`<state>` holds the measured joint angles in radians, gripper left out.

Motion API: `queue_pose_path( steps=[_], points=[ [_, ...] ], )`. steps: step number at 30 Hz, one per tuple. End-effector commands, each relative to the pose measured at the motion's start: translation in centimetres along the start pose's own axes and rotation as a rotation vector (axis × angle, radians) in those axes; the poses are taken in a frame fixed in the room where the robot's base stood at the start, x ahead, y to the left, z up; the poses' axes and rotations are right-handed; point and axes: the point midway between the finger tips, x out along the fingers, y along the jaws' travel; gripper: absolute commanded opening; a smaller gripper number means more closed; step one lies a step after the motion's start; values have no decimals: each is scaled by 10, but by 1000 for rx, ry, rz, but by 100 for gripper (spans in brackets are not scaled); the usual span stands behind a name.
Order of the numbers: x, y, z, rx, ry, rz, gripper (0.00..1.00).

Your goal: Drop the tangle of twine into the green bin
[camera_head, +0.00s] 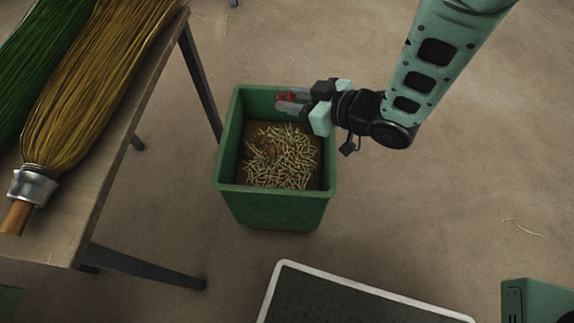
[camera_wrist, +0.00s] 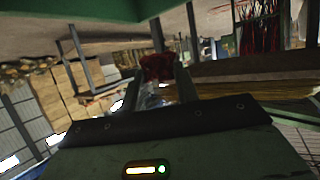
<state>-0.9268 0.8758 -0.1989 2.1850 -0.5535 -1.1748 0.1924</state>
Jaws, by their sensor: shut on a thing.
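The green bin (camera_head: 272,207) stands on the floor in the middle of the head view, beside the table. Inside it lies a heap of pale short strands (camera_head: 283,160). My gripper (camera_head: 283,102) is over the back part of the bin's opening, pointing left. It is shut on a small dark red tangle of twine (camera_head: 287,97) at its fingertips. In the wrist view the red tangle (camera_wrist: 158,68) shows between the two fingers. A green surface (camera_wrist: 80,14), probably the bin, fills the top left of that view.
A table (camera_head: 115,150) at left carries a straw broom head (camera_head: 95,80) and a green one (camera_head: 35,65). Its legs stand close to the bin. A dark mat with a pale rim (camera_head: 365,292) lies in front. The floor at right is mostly clear, with a loose strand (camera_head: 523,228).

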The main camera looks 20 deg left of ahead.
Motion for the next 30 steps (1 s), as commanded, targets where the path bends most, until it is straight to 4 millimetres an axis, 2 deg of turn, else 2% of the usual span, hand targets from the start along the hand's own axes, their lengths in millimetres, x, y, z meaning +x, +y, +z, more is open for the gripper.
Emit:
queue_pose_path(
  steps=[1, 10, 22, 23, 24, 25, 30],
  points=[
    [4, 0, 9, 0, -1, 0, 10],
    [17, 0, 40, -1, 1, 1, 10],
    [18, 1, 45, 0, 1, 3, 10],
    [18, 1, 45, 1, 1, 3, 39],
    [18, 1, 45, 1, 1, 3, 50],
    [18, 1, 45, 1, 1, 3, 56],
    [18, 1, 45, 1, 1, 3, 56]
  ],
)
